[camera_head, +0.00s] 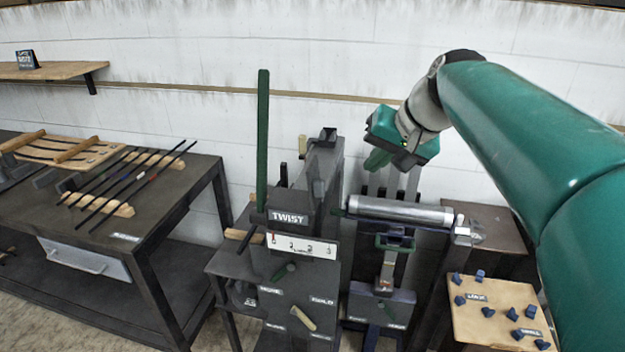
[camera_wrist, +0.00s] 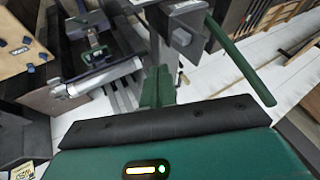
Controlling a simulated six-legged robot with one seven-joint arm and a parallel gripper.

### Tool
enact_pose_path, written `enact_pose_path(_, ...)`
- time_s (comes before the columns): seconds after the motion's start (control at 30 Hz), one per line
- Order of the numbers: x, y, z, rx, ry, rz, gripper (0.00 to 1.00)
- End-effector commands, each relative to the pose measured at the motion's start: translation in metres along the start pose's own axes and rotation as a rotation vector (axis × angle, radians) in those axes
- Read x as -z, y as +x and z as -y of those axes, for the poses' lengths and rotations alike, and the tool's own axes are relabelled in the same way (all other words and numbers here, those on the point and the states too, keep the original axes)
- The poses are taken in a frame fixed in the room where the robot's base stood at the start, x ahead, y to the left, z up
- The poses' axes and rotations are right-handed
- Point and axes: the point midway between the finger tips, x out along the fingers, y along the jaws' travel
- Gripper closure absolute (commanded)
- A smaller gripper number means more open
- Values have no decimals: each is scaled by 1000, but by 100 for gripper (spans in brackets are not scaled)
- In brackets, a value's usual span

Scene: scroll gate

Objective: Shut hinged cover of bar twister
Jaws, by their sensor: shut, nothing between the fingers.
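The bar twister (camera_head: 288,272) is the dark machine with the TWIST plate in the middle of the head view. A long, narrow green slab (camera_head: 263,140) stands upright at its left side; it looks like the hinged cover, raised, seen nearly edge-on. In the wrist view, the green slab (camera_wrist: 240,62) slants at the upper right beside the dark twister head (camera_wrist: 182,22). My gripper (camera_head: 376,162) is shut and empty, high and to the right of the twister, apart from the slab. Its green fingers also show in the wrist view (camera_wrist: 157,86).
A machine with a metal roller (camera_head: 400,211) stands just right of the twister, below my gripper. A board with blue knobs (camera_head: 500,308) is at the lower right. A dark bench (camera_head: 165,205) with several rods is at the left. The white wall (camera_head: 200,50) is behind.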

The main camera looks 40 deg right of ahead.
Motion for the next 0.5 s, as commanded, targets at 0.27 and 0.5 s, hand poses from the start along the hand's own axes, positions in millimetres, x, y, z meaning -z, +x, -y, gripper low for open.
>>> enact_pose_path(0.27, 1, 16, -9, -6, 14, -5, 100)
enact_pose_path(0.5, 1, 62, -10, -7, 15, -4, 100)
